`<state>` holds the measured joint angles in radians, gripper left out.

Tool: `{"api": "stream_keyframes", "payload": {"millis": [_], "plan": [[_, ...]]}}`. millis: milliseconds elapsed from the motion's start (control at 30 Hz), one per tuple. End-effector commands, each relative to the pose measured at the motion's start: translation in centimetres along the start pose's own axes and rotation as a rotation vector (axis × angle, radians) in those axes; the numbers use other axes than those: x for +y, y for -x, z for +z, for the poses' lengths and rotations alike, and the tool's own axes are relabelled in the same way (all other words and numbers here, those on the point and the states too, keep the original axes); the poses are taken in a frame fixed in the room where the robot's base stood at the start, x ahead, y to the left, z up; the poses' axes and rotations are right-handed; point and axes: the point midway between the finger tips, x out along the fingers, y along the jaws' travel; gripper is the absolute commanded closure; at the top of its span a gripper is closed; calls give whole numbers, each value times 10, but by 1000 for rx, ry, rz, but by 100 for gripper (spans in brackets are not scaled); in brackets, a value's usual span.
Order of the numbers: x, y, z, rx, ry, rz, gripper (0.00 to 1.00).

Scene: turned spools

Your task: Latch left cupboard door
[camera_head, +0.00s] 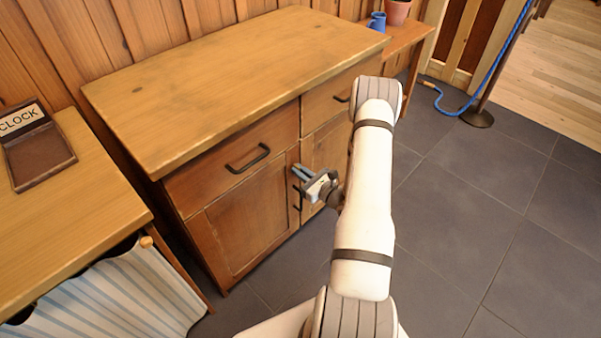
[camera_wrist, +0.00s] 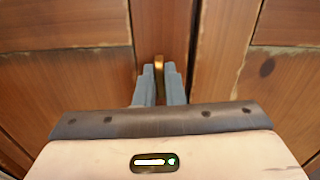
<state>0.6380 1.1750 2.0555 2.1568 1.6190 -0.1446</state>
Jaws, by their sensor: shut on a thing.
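The left cupboard door (camera_head: 248,222) is a framed wooden panel below a drawer and looks flush with the cupboard front; a small gap cannot be ruled out. The right door (camera_head: 322,150) is partly hidden by my arm. My gripper (camera_head: 300,178) is at the upper part of the seam between the doors. In the wrist view, its grey fingers (camera_wrist: 159,82) are shut on a small upright brass latch piece (camera_wrist: 158,62) in front of the middle post (camera_wrist: 162,25). The fingers hide most of the brass piece. Its lower end is out of sight.
A dark handle (camera_head: 297,197) stands near the seam, just below my gripper. The left drawer has a dark handle (camera_head: 248,159). A table with a striped curtain (camera_head: 120,298) stands at the left.

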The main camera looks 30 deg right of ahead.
Motion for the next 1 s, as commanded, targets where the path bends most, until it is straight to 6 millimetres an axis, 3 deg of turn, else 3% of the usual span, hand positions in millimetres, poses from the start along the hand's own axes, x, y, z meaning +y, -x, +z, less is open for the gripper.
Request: {"api": "stream_keyframes", "payload": {"millis": [1000], "plan": [[4,-1,-6,-4,906,0,100]]}}
